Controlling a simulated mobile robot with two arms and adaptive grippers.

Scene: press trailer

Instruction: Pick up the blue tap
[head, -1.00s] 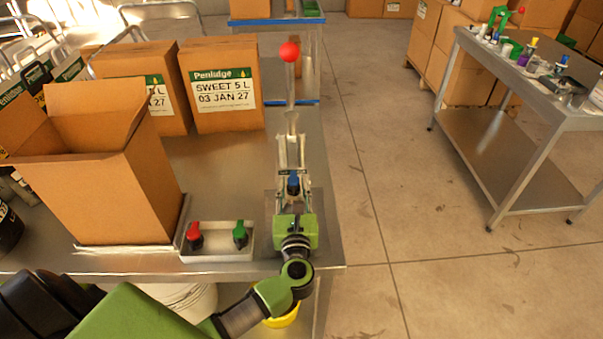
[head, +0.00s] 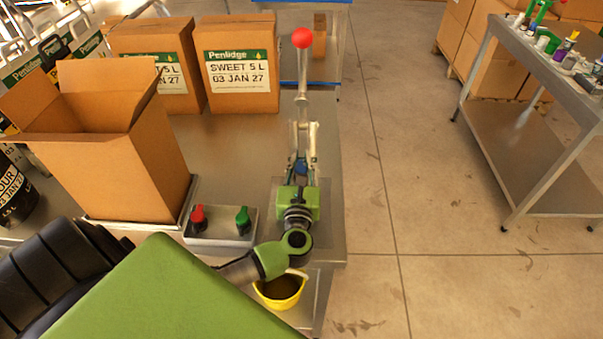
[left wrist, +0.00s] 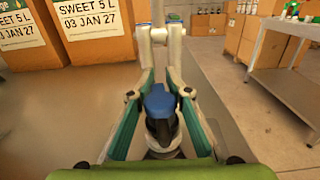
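The blue tap (head: 301,168) stands at the foot of a metal press with a long lever (head: 302,95) topped by a red ball, near the right edge of the steel table. In the left wrist view the tap (left wrist: 158,103) has a blue top and a dark lower part. My left gripper (left wrist: 160,92) is open, its two fingers on either side of the tap. Gaps show between the tap and the green pads. In the head view the left gripper (head: 302,158) hides part of the tap and press. My right gripper is not in view.
A shallow tray (head: 216,239) holds a red tap (head: 198,218) and a green tap (head: 243,220). An open carton (head: 135,170) stands left of it, with closed cartons (head: 237,95) behind. A yellow bucket (head: 281,293) sits below the table edge.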

